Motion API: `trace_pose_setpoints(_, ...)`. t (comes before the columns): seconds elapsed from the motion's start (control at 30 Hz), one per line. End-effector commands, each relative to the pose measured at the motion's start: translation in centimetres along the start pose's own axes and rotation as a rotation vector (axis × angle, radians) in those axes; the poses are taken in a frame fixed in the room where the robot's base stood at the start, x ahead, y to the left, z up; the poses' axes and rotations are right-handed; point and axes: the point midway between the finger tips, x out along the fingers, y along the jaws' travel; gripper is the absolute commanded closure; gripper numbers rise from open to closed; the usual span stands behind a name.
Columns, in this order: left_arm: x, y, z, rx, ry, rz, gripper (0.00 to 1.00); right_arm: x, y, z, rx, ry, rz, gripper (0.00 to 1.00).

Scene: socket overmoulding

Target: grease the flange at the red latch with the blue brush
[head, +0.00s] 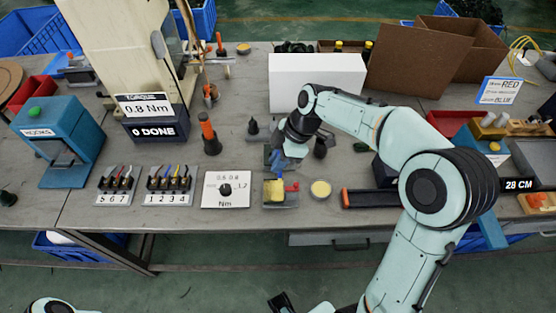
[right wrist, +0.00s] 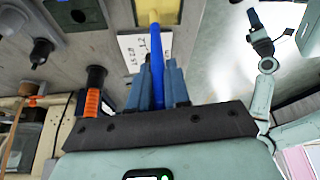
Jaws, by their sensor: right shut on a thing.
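My right gripper (head: 277,158) is shut on the blue brush (right wrist: 157,55), whose handle stands between the two blue fingers in the right wrist view. In the head view the gripper is just behind a small grey fixture (head: 281,204) with a yellow block (head: 273,190) and the red latch (head: 292,187) at its right. I cannot tell whether the brush touches the block, and I cannot make out the flange separately. A round dish of pale yellow grease (head: 320,189) stands right of the fixture. A dark end of what may be my left gripper (head: 280,303) shows at the bottom edge.
A white dial card (head: 226,189) lies left of the fixture, beside numbered racks of coloured leads (head: 169,185). An orange-handled tool (head: 208,133) stands behind. A black bar with an orange end (head: 383,198) lies right of the dish. A white box (head: 317,82) stands at the back.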

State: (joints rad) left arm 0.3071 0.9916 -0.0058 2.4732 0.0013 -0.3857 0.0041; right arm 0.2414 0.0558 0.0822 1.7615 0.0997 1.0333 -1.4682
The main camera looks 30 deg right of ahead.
Motion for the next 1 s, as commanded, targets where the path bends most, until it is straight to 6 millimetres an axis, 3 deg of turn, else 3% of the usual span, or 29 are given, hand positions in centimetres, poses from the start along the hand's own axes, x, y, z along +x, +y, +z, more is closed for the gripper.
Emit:
trace_pose_setpoints(0.2, -0.3, 0.1, 0.0, 0.0, 0.001, 0.0, 0.57, 0.1, -0.1, -0.2, 0.0, -0.001, -0.002, 1.0)
trace_pose_setpoints(0.5, -4.4, 1.9, -1.1, 0.008, 0.022, 0.008, 0.57, 0.5, -1.7, -3.9, -0.003, -0.001, 0.003, 1.0)
trace_pose_setpoints(1.0, -2.5, 1.1, -0.5, 0.004, 0.011, 0.004, 0.57, 3.5, -2.0, -3.0, -0.003, -0.002, 0.002, 1.0)
